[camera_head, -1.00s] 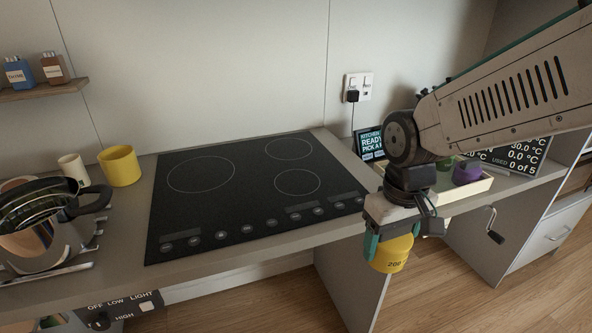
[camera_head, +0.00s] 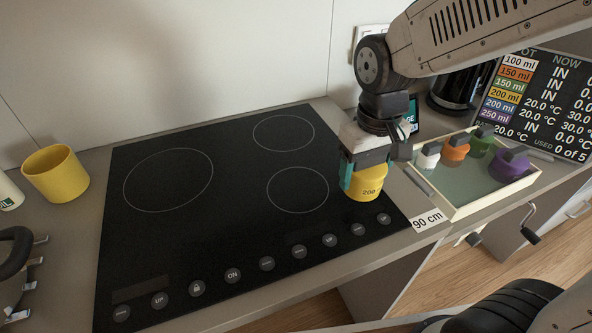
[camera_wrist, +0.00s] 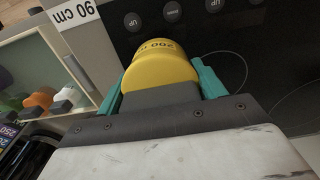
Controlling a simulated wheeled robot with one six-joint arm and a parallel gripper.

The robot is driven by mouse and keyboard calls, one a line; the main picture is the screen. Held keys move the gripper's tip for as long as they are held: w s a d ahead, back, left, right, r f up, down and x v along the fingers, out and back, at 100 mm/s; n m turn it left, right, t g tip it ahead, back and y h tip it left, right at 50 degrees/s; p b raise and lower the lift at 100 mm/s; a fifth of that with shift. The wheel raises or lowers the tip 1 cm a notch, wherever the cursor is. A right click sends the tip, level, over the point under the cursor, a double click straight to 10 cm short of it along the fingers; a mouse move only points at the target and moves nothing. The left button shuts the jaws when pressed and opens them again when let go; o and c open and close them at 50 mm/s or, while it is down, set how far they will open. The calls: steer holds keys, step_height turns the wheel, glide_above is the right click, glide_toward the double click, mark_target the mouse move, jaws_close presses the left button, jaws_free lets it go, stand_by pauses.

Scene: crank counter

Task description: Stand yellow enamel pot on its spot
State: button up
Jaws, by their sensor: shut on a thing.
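The yellow enamel pot (camera_head: 369,187), marked 200, is upright in the head view at the right part of the black hob (camera_head: 235,240). My gripper (camera_head: 366,172) comes from above, its teal fingers shut on the pot's two sides. In the wrist view the pot (camera_wrist: 160,68) sits between the teal fingers (camera_wrist: 160,88), with the hob behind it. I cannot tell whether its base touches the glass. A cream tray (camera_head: 456,214) right of the hob holds a white, an orange, a green and a purple pot, with bare floor at its front left.
A yellow mug (camera_head: 56,174) stands left of the hob. A "90 cm" label (camera_head: 428,221) is on the counter's front edge, between hob and tray. A display board (camera_head: 540,100) and a dark jug (camera_head: 458,92) stand behind the tray. A crank (camera_head: 529,228) sticks out below.

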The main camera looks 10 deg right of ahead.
steer(key=w+a, duration=0.2)
steer(key=a, duration=0.2)
steer(key=w+a+f, duration=0.1)
steer(key=w+a, duration=0.1)
steer(key=a, duration=0.1)
steer(key=w+a, duration=0.2)
steer(key=a, duration=0.2)
steer(key=shift+a+f, duration=0.15)
steer(key=shift+a, duration=0.2)
steer(key=shift+w+a, duration=0.1)
steer(key=shift+f, duration=1.75)
steer(key=shift+f, duration=0.2)
steer(key=o, duration=1.2)
step_height(320, 180, up, 12)
steer(key=shift+r, duration=0.25)
